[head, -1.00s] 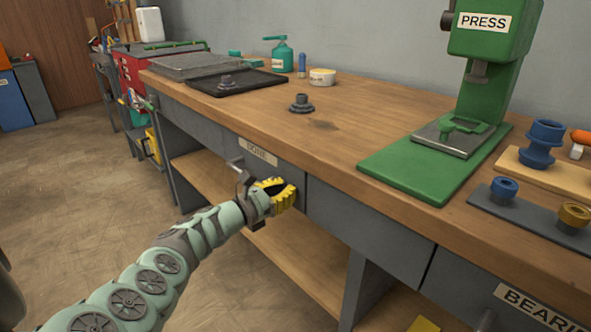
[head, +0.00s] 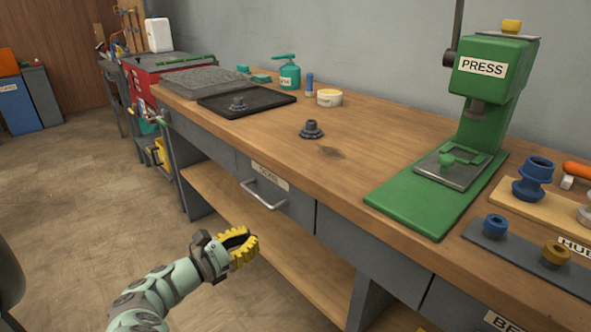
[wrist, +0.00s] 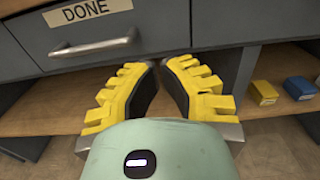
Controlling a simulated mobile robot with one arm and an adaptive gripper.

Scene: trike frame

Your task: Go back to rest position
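My gripper (head: 243,246) has yellow ribbed fingers and hangs in front of the bench, below and to the left of the DONE drawer's handle. In the wrist view my gripper (wrist: 160,85) shows its two fingers apart with nothing between them. The DONE drawer (head: 285,198) looks shut, and its metal handle (head: 263,195) is clear of the fingers. The handle also shows in the wrist view (wrist: 95,45), beyond the left finger. My pale green arm comes in from the bottom of the head view.
The wooden bench (head: 260,140) holds a green press (head: 490,110), a dark hub-like part (head: 311,130) and a black tray (head: 270,99). A lower shelf (head: 285,255) lies behind my gripper. Yellow and blue boxes (wrist: 298,88) sit on it.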

